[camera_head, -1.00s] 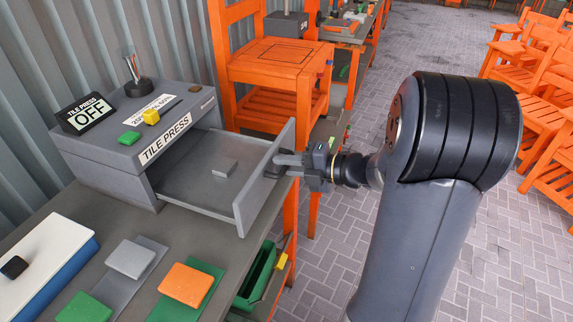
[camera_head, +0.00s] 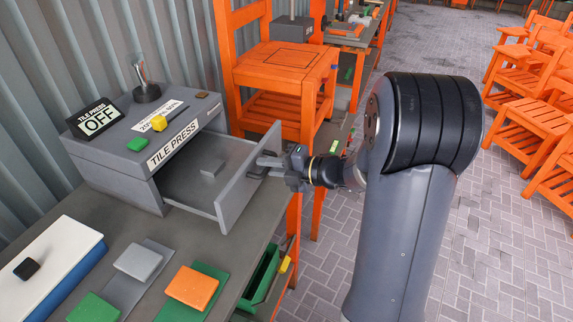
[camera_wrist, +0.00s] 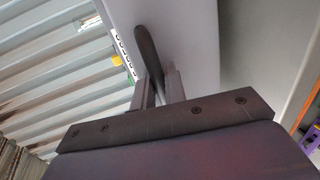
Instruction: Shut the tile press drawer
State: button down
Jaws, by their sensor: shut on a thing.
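The tile press (camera_head: 150,150) is a grey box on the bench at the left in the head view. My gripper (camera_head: 264,164) is at the drawer's front panel, shut on the dark drawer handle. In the wrist view, the handle (camera_wrist: 149,52) stands between the two fingers of my gripper (camera_wrist: 160,82), in front of the pale drawer front (camera_wrist: 195,45). The far side of the handle is hidden.
A grey tile (camera_head: 138,262), an orange tile (camera_head: 192,287) and a green tile (camera_head: 93,308) lie on the bench before the press. An orange chair (camera_head: 283,75) stands behind the drawer. Open brick paving (camera_head: 430,250) lies to the right.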

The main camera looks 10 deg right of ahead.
jog(key=p, duration=0.4)
send_over(211, 165)
jog(key=c, duration=1.8)
grip_release()
jog(key=shift+c, duration=0.2)
jog(key=b+v, duration=0.1)
jog(key=v, duration=0.9)
jog(key=shift+s+d+r, duration=0.1)
jog(key=shift+s+d, duration=0.15)
jog(key=shift+d, duration=0.05)
